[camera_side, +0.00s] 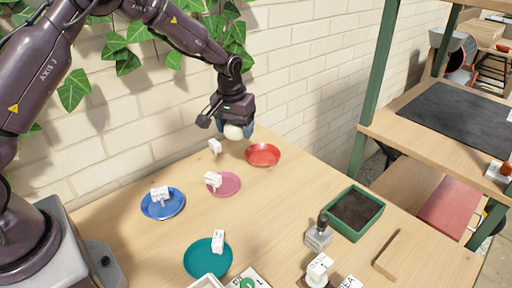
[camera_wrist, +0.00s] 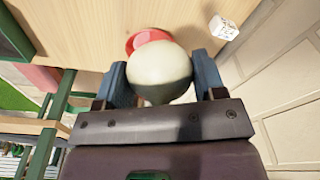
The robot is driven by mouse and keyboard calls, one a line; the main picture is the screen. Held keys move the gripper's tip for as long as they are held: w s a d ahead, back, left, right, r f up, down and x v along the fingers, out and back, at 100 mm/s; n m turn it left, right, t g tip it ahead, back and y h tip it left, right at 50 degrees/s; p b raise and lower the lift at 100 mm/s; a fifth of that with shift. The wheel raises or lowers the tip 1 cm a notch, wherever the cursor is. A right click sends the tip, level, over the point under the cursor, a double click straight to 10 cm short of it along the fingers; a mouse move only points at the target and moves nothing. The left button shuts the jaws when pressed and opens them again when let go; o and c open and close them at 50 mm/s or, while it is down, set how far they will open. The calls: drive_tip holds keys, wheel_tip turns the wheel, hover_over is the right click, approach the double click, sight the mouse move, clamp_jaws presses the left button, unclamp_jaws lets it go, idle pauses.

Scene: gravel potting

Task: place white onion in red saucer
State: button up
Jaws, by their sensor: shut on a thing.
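My gripper (camera_side: 235,130) is shut on the white onion (camera_side: 233,132), a pale round bulb. In the wrist view the onion (camera_wrist: 160,74) sits between the two blue fingers and hides part of what lies beyond. The red saucer (camera_side: 263,155) is on the table near the wall. In the side view the gripper and onion are above the table, up and to the left of the saucer. In the wrist view the red saucer (camera_wrist: 146,38) shows partly behind the onion. No onion is seen in the saucer.
A white labelled block (camera_side: 215,147) stands left of the red saucer. Pink (camera_side: 229,186), blue (camera_side: 163,204) and teal (camera_side: 207,258) saucers lie nearer. A green tray of dark soil (camera_side: 370,232) and a stamp-like tool (camera_side: 319,235) are at right. The brick wall (camera_side: 300,60) is close behind.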

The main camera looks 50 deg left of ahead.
drive_tip(key=w+f, duration=0.4)
drive_tip(key=w+a+f, duration=0.1)
drive_tip(key=w+f, duration=0.2)
drive_tip(key=shift+w, duration=0.1)
drive_tip(key=shift+f, duration=1.5)
drive_tip(key=shift+f, duration=0.4)
drive_tip(key=o, duration=1)
drive_tip(key=shift+c, duration=0.2)
wheel_tip(320, 180, up, 13)
drive_tip(key=s, duration=0.1)
drive_tip(key=shift+s+d, duration=0.2)
drive_tip(key=shift+d, duration=0.15)
